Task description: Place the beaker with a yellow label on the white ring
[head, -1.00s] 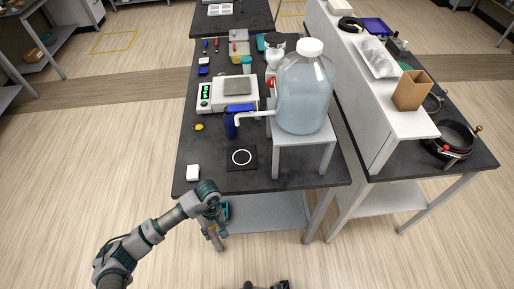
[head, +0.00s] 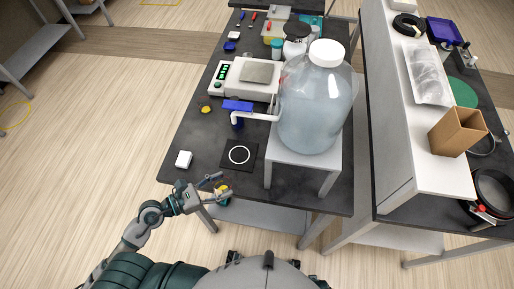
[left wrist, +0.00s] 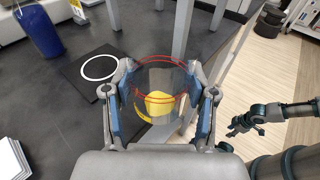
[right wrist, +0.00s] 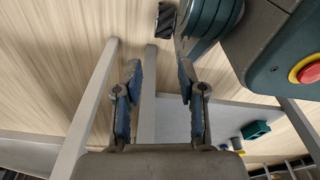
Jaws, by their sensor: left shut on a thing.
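The clear beaker with a yellow label (left wrist: 158,102) is between the fingers of my left gripper (left wrist: 160,100), which is shut on it. In the head view my left gripper (head: 216,184) and the beaker's yellow label (head: 224,189) are at the table's front edge, in front of the ring. The white ring (head: 239,155) lies flat on a black square mat (head: 230,166) and is empty. The ring also shows in the left wrist view (left wrist: 100,67), ahead and left of the beaker. My right gripper (right wrist: 158,75) is open and empty.
A large water bottle (head: 315,105) on a white stand (head: 285,164) is right of the mat, its spout reaching left. A blue bottle (head: 237,119) is behind the mat, a white block (head: 184,159) to its left. A scale (head: 245,80) stands farther back.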

